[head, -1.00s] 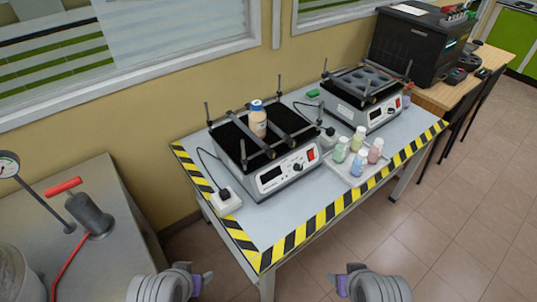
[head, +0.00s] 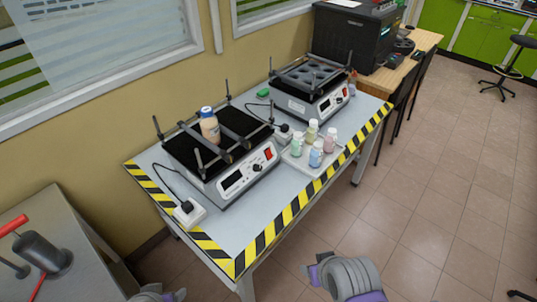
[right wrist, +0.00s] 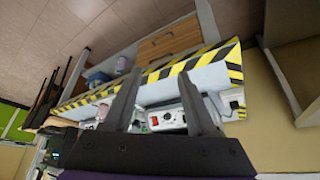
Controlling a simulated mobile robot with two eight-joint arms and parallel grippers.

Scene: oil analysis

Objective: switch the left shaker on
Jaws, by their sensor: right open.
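The left shaker (head: 213,192) stands on the table in the head view, a grey box with a black top, clamp bars and a cream bottle (head: 209,127) on it. Its sloping front has a display (head: 232,181), a black knob (head: 256,168) and a red switch (head: 268,153). The switch position is too small to read. My right gripper (head: 311,272) is in front of the table, apart from the shaker. In the right wrist view it (right wrist: 160,80) is open and empty, with a shaker front and red switch (right wrist: 159,120) between its fingers. My left gripper (head: 178,294) is mostly cut off at the bottom edge.
The right shaker (head: 312,105) stands behind. A tray (head: 296,160) of small bottles sits right of the left shaker. A power socket (head: 188,213) with a plug lies at its left. The table's front edge has striped tape (head: 290,213).

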